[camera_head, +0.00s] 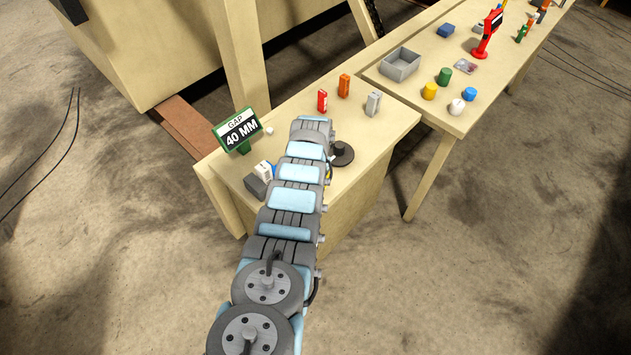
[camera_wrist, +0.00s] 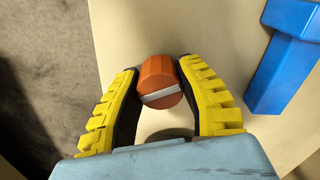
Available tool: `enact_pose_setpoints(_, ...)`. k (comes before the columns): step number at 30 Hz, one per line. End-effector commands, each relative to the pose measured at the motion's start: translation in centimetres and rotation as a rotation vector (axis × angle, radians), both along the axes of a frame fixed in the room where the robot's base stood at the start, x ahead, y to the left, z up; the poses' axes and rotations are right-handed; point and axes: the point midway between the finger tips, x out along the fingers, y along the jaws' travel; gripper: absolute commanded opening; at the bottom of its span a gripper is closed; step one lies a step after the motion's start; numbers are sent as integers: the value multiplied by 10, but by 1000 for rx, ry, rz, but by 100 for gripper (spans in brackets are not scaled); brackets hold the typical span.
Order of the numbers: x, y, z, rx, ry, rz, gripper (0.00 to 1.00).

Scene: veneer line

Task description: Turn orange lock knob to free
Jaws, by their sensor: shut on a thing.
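The orange lock knob (camera_wrist: 158,72) shows in the wrist view as a short round piece with a pale stripe across its face. The stripe runs nearly level, slightly tilted. My gripper (camera_wrist: 159,80) has its two yellow ribbed fingers shut on the knob, one on each side. In the head view, the knob and my fingers are hidden behind my arm, which reaches over the near wooden table (camera_head: 382,146).
A blue piece (camera_wrist: 284,62) stands right of the knob. A "GAP 40 MM" sign (camera_head: 238,131), red (camera_head: 322,100), orange (camera_head: 344,86) and grey (camera_head: 374,103) blocks stand on the near table. A grey tray (camera_head: 400,65) and coloured knobs occupy the table behind.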

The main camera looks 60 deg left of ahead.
Motion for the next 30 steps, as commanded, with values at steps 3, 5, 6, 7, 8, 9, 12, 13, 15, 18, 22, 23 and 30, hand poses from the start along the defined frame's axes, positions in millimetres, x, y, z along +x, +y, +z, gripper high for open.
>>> enact_pose_setpoints(3,-1,-2,-2,-3,4,66,1)
enact_pose_setpoints(5,0,-2,-2,-3,4,105,1)
enact_pose_setpoints(6,0,-2,-2,-3,4,133,1)
enact_pose_setpoints(7,0,-2,-2,-3,4,155,1)
enact_pose_setpoints(8,0,-2,-2,-4,4,177,1)
enact_pose_setpoints(9,0,-2,-3,-3,5,207,1)
enact_pose_setpoints(12,1,-3,-3,-5,3,281,1)
enact_pose_setpoints(13,1,-3,-3,-5,3,304,2)
enact_pose_setpoints(15,1,-3,-3,-6,4,354,1)
enact_pose_setpoints(18,0,-4,-4,-8,6,429,2)
enact_pose_setpoints(22,1,-3,-4,-5,3,524,1)
enact_pose_setpoints(23,2,-3,-4,-5,2,545,1)
enact_pose_setpoints(30,2,-4,-5,-6,3,704,2)
